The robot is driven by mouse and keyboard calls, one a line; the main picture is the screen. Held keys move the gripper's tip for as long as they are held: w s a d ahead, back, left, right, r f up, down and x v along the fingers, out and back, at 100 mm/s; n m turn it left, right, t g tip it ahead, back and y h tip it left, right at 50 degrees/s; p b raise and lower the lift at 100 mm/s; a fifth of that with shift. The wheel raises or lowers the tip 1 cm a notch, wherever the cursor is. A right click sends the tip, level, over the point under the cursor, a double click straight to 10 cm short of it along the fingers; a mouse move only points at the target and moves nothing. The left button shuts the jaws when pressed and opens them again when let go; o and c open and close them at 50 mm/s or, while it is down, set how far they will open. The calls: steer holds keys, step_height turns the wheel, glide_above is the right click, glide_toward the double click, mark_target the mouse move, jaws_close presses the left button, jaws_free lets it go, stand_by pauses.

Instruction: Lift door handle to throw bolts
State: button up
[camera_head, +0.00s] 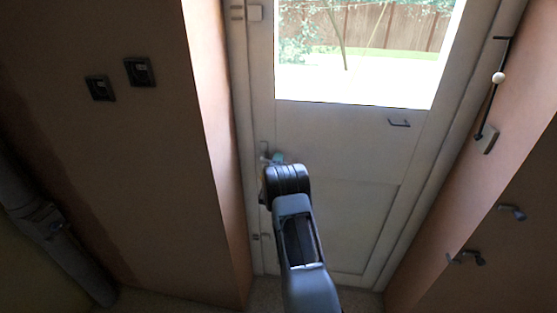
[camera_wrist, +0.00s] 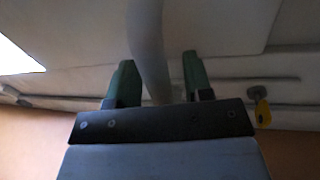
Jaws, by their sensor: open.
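The pale door (camera_head: 335,140) with a window in its upper part stands closed in the head view. Its door handle (camera_head: 265,158) is at the left edge, largely hidden by my arm. In the wrist view the handle (camera_wrist: 147,40) is a pale, blurred bar running down between the two green fingers of my gripper (camera_wrist: 158,70). The fingers are open, with a gap on each side of the bar near their tips. In the head view only a bit of a teal fingertip shows at the handle; the rest of my gripper is hidden.
A yellow-tagged key (camera_wrist: 262,112) sits in the door at the right in the wrist view. A small pull (camera_head: 399,123) is on the door below the window. Wall switches (camera_head: 139,71) are left, a rod (camera_head: 490,105) and hooks (camera_head: 512,211) right. Walls flank the doorway closely.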

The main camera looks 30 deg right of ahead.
steer(key=shift+w+d, duration=0.25)
steer(key=shift+c, duration=0.4)
jaws_close()
